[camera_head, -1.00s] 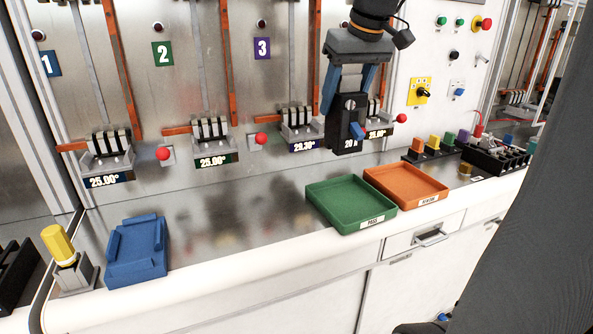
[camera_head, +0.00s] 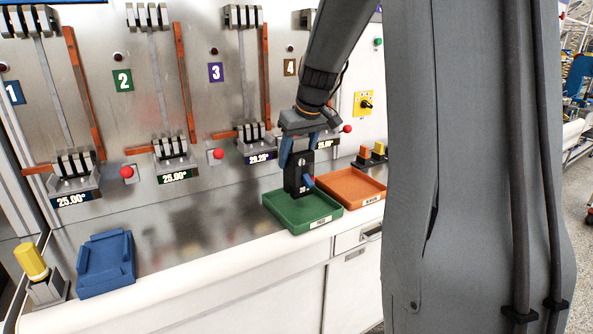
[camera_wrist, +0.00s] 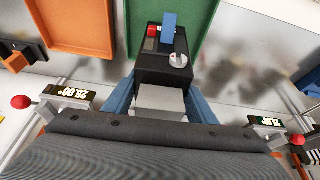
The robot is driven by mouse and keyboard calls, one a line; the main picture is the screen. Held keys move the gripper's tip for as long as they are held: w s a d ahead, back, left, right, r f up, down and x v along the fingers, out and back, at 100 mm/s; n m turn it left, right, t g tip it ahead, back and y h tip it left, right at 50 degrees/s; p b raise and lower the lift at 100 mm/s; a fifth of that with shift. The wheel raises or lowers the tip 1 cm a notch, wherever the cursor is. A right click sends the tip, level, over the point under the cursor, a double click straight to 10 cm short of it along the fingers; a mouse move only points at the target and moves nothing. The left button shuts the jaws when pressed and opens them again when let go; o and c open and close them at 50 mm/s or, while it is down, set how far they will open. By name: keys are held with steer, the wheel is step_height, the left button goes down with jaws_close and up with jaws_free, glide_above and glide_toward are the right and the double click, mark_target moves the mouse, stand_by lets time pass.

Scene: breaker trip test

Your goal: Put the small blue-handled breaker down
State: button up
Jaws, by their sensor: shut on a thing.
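The small breaker (camera_head: 298,178) is a black block with a blue handle. My gripper (camera_head: 297,160) is shut on it, with blue fingers on either side, and it hangs upright over or at the green tray (camera_head: 322,222) labelled PASS. I cannot tell whether the breaker's base touches the tray floor. In the wrist view the breaker (camera_wrist: 164,68) sits between my blue fingers, its blue handle and a red spot facing away from me. Behind it show the green tray (camera_wrist: 205,20) and the orange tray (camera_wrist: 75,20).
The orange tray (camera_head: 368,199) stands right beside the green one. A blue cradle (camera_head: 105,265) and a yellow-topped post (camera_head: 35,270) stand at the counter's left. The panel with numbered breaker bays and red knobs (camera_head: 216,154) rises behind. The counter between cradle and green tray is clear.

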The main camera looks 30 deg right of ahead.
steer(key=shift+a+f+p, duration=0.1)
steer(key=shift+f+p, duration=0.3)
steer(key=shift+f, duration=1.55)
steer(key=shift+f, duration=0.15)
steer(key=o, duration=1.5)
steer(key=shift+r, duration=0.35)
steer(key=b+v, duration=0.2)
steer(key=v, duration=0.9)
steer(key=shift+s+r, duration=0.15)
steer(key=shift+r, duration=0.1)
